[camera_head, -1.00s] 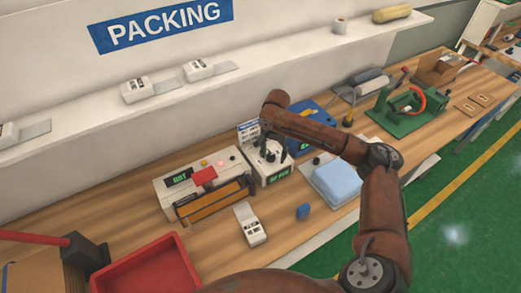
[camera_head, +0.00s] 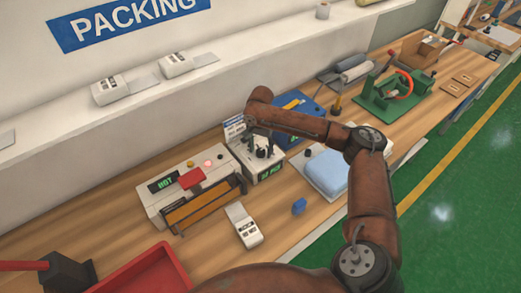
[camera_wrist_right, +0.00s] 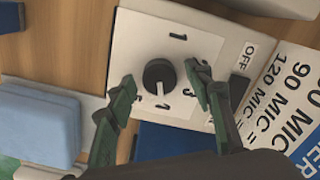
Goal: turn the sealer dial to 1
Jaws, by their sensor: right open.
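The sealer (camera_head: 165,205) is a white box with a HOT display and a dark front bar. My right gripper (camera_wrist_right: 160,84) is open, with one finger on each side of the dial; contact is unclear. In the head view it reaches down over the dial unit (camera_head: 262,147). My left gripper is out of view.
A pale blue stack (camera_head: 328,170) lies right of the dial unit. A small blue block (camera_head: 299,206) and a white device (camera_head: 244,228) stand in front. A red tray (camera_head: 140,272) is at the lower left. A green press (camera_head: 385,98) stands farther right.

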